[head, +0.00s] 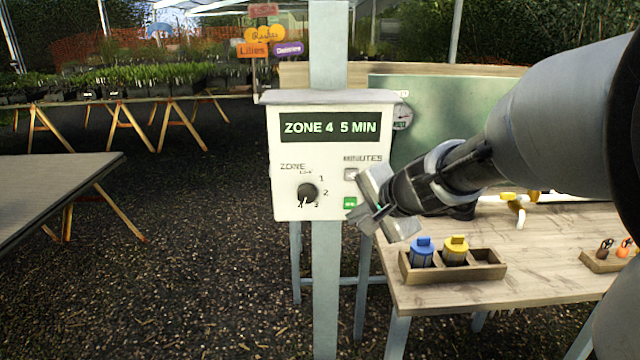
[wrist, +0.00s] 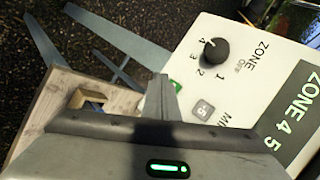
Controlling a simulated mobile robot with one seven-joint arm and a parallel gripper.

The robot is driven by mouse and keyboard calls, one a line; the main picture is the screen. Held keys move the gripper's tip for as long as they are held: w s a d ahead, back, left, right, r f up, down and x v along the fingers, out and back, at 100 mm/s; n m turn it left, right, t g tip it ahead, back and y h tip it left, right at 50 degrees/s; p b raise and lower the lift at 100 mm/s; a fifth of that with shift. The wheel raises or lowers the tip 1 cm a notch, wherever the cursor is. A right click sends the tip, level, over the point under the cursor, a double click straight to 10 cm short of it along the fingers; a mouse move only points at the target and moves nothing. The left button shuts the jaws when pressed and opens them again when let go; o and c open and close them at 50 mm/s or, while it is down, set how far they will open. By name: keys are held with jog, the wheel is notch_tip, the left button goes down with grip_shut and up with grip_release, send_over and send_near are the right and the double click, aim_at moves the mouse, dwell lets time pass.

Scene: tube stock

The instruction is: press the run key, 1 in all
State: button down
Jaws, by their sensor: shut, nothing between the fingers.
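A white control box (head: 285,150) on a grey post shows "ZONE 4 5 MIN" in its dark display (head: 331,127). Its black zone dial (head: 307,193) points at 4; the dial (wrist: 215,52) also shows in the wrist view. The green run key (head: 350,203) sits under the grey minutes key (head: 350,174). In the wrist view the green key (wrist: 176,86) is partly hidden behind my fingers, and the minutes key (wrist: 203,109) reads +5. My gripper (head: 364,217) is shut and empty, just right of the green key. I cannot tell whether it touches the box.
A wooden bench (head: 440,295) stands to the right, with a divided wooden tray (head: 489,268) holding a blue-topped and a yellow-topped item. A gauge (head: 402,117) is behind the box. A grey table (head: 50,190) is at left; the gravel between is clear.

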jog(key=shift+w, duration=0.85)
jog(key=shift+w, duration=0.1)
dwell(1.4)
jog(key=shift+w, duration=0.3)
jog(key=shift+w, duration=0.35)
dwell(0.6)
jog(key=shift+s+b, duration=0.15)
jog(key=shift+b, duration=0.15)
jog(key=shift+s, duration=0.65)
jog(key=s, duration=0.5)
jog(key=shift+b, duration=0.35)
